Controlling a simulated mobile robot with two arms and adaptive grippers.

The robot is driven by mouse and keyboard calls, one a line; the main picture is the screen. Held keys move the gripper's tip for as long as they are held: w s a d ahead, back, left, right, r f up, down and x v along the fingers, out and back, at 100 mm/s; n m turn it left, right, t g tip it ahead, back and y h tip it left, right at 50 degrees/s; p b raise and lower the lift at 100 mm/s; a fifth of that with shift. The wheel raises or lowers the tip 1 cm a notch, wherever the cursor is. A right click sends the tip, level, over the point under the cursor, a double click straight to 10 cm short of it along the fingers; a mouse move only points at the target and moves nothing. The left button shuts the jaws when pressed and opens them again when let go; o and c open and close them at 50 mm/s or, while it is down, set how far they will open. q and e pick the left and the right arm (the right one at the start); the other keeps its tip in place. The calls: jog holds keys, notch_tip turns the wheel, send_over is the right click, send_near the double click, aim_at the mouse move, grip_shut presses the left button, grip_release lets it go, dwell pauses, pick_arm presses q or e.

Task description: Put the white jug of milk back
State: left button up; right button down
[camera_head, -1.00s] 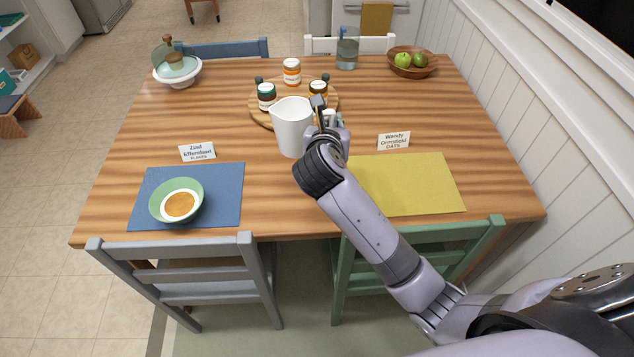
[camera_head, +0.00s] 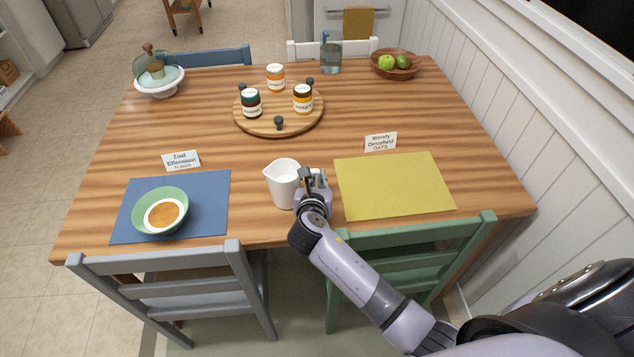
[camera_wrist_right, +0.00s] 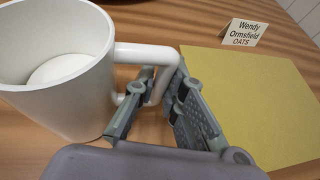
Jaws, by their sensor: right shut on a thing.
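The white jug of milk (camera_head: 282,184) is upright between the blue and yellow mats near the table's front edge. I cannot tell whether its base touches the table. My right gripper (camera_head: 312,180) is at its right side, shut on its handle. In the right wrist view the jug (camera_wrist_right: 75,95) shows its open top with white milk low inside, and the gripper's fingers (camera_wrist_right: 155,98) are around the handle. The round wooden board (camera_head: 278,124) with several jars and dark knobs stands further back. My left gripper is not in view.
A green bowl (camera_head: 140,210) sits on the blue mat (camera_head: 212,190). The yellow mat (camera_head: 395,185) is bare, with a name card (camera_head: 381,141) behind it. A glass pitcher (camera_head: 331,55), an apple bowl (camera_head: 395,72) and a domed stand (camera_head: 160,88) are at the back. Chairs line the front edge.

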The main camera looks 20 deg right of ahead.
jog(key=shift+f, duration=0.1)
jog(key=c, duration=2.1)
grip_release()
jog(key=shift+f, duration=0.15)
jog(key=o, duration=0.4)
jog(key=shift+o, duration=0.2)
jog(key=v, duration=1.2)
jog(key=shift+p, duration=0.3)
